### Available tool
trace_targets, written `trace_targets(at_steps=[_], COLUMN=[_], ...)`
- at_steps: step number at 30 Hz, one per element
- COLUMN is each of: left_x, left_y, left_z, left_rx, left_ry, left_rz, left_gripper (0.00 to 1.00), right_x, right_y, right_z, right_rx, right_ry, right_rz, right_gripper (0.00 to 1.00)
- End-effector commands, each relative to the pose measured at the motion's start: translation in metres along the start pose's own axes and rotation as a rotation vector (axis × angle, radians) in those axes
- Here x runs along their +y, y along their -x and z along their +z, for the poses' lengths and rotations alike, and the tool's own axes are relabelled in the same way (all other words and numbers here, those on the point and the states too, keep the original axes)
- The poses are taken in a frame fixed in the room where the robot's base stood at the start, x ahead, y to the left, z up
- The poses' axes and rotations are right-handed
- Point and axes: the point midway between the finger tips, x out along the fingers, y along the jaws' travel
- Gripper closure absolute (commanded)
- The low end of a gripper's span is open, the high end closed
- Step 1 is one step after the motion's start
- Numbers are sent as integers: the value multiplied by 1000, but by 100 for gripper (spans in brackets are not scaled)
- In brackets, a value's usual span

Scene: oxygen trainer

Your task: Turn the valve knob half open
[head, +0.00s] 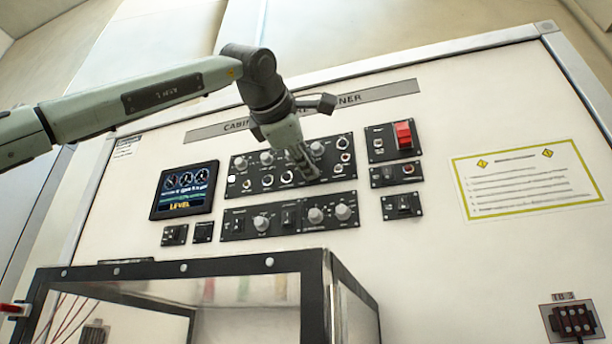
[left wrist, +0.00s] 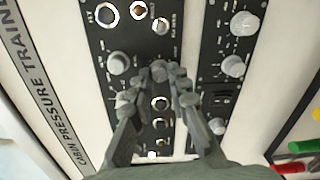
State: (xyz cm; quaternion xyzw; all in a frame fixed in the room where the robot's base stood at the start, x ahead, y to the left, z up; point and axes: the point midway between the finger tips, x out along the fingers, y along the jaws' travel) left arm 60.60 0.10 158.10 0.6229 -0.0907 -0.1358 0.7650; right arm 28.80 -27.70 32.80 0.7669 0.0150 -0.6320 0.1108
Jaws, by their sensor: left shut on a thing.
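My left gripper (head: 306,168) reaches down from the upper left to the upper black control panel (head: 233,190). In the left wrist view its fingers (left wrist: 167,74) are closed around a small grey knob (left wrist: 159,68) on that panel. The fingers hide most of this knob in the head view, and its label and pointer cannot be read. Other grey knobs stand beside it, one at the left (left wrist: 118,63) and one further along (left wrist: 160,27). My right gripper is not in view.
A lower panel (head: 290,231) with knobs (head: 315,215) and switches lies just below. A red switch (head: 404,134) is to the right, a lit screen (head: 184,190) to the left. A black-framed clear box (head: 185,268) juts out below. A yellow-edged placard (head: 528,178) hangs right.

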Motion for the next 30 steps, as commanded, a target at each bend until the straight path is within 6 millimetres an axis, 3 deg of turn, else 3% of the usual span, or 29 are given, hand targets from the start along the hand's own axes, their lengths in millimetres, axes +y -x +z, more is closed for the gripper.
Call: trace_targets(at_steps=[30], left_x=[-1], left_y=[0], left_z=[2], left_rx=[29], left_ry=[-948], left_rz=[-7], left_gripper=[100], right_x=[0], right_y=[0], right_z=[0], right_rx=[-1], right_ry=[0], right_rz=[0], right_gripper=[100])
